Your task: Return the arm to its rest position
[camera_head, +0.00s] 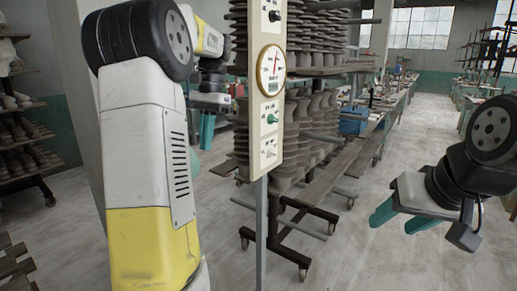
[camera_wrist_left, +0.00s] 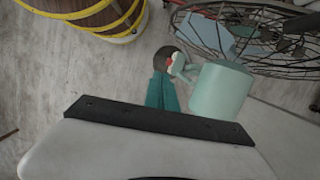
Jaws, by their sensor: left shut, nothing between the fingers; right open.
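My left gripper (camera_head: 207,130) is raised in the head view, pointing down, left of the control panel and partly behind my own arm. In the left wrist view its teal fingers (camera_wrist_left: 162,91) are together with nothing between them. A small dark round thing with a red spot (camera_wrist_left: 168,60) shows just beyond the fingertips; I cannot tell whether they touch it. My right gripper (camera_head: 401,217) is at the right of the head view, with its teal fingers spread apart and empty above the floor.
A control panel (camera_head: 269,105) with a gauge stands on a post beside my left arm. Racks of stacked grey pieces (camera_head: 312,110) stand behind it. The left wrist view shows a wire cage (camera_wrist_left: 262,35), a pale green cylinder (camera_wrist_left: 221,90) and a yellow-banded round thing (camera_wrist_left: 95,15). Floor at centre right is clear.

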